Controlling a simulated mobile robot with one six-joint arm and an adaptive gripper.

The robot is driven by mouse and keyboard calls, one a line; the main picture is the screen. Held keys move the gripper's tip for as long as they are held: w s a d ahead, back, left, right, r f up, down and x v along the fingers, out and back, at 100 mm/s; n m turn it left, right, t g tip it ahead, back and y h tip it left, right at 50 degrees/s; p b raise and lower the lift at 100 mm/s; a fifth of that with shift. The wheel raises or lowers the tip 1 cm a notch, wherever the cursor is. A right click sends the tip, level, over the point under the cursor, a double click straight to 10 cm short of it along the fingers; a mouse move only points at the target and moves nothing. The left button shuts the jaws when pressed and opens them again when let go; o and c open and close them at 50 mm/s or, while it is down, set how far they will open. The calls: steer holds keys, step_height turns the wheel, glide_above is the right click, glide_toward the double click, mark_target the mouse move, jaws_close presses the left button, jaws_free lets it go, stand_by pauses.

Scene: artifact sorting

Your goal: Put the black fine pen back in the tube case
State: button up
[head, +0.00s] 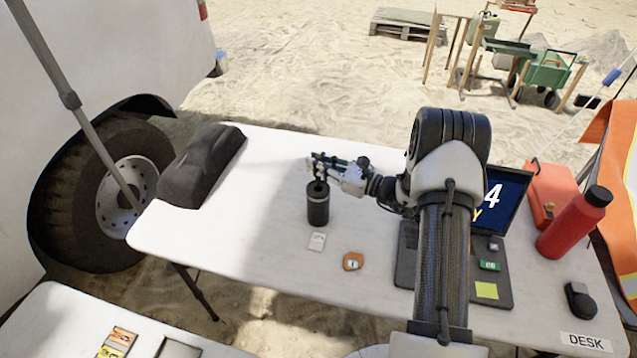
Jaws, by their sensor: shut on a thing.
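A white card (317,241) and an orange-brown compass-like item (353,261) lie in front of the case. A dark grey bag (203,165) lies at the left end. A laptop (507,198) and red bottle (575,222) stand right. The tabletop left of the case is clear.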

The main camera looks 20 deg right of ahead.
mark_target(319, 180)
steer(key=shift+f+b, duration=0.75)
steer(key=shift+f, duration=1.95)
steer(key=shift+f, duration=0.15)
steer(key=o, duration=0.8)
